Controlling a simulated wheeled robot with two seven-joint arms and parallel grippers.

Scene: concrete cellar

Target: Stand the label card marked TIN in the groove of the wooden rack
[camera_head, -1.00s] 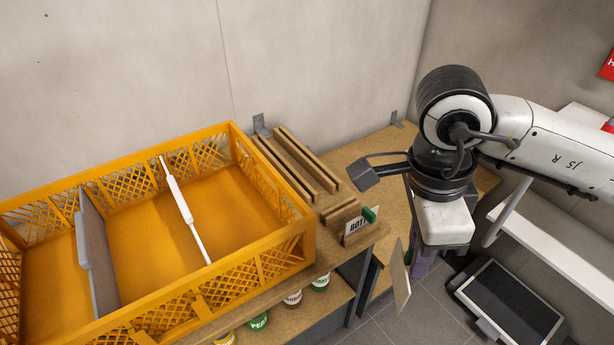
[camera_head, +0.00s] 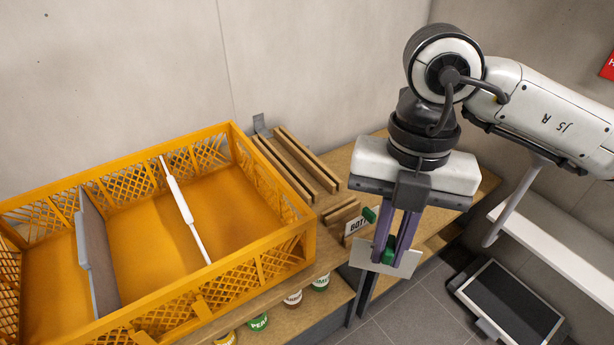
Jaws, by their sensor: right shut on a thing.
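My right gripper (camera_head: 390,250) points down and is shut on a pale card with a green tab (camera_head: 408,263). The card hangs in front of the shelf's right end, clear of the wood; no lettering shows on the side I see, so I cannot read whether it is marked TIN. A small wooden rack (camera_head: 338,213) sits on the shelf to the left of the gripper. A white card lettered "BOT..." (camera_head: 353,228) with a green tab stands at its right side. My left gripper is not in view.
Long parallel wooden rails (camera_head: 301,163) lie behind the small rack. A yellow crate (camera_head: 282,262) with dividers fills the left. Several labelled tins (camera_head: 259,322) sit on the lower shelf. A white ledge (camera_head: 560,245) and a dark flat panel (camera_head: 508,312) are at right.

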